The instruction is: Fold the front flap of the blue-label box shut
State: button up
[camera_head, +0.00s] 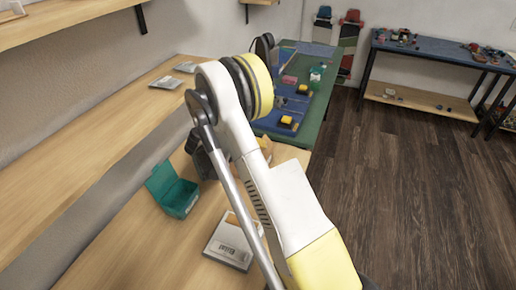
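I cannot make out a box with a blue label or a front flap in this view. A teal box (178,196) stands on the wooden bench with its lid raised, left of my arm. A flat box with a grey-white label (230,243) lies nearer, partly behind my arm. An orange-brown item (265,146) shows partly behind the arm. My gripper (205,160) seems to be the dark part beside the arm, above the bench and behind the teal box; its fingers are not clear.
The wooden bench (125,240) is bare at the near left. Wooden shelves (85,135) run along the left wall. A table with a blue and green top (305,128) holds small parts beyond the arm. Another blue-topped table (430,60) stands far right. Open floor lies right.

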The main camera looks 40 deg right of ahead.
grip_shut()
jog(key=shift+w+f+b, duration=0.1)
jog(key=shift+f+b, duration=0.2)
jog(key=shift+b, duration=0.15)
jog(key=shift+w+a+f+n+g+h+b, duration=0.15)
jog(key=shift+n+g+h+b, duration=0.15)
jog(key=shift+n+g+b, duration=0.15)
jog(key=shift+r, duration=0.2)
grip_release()
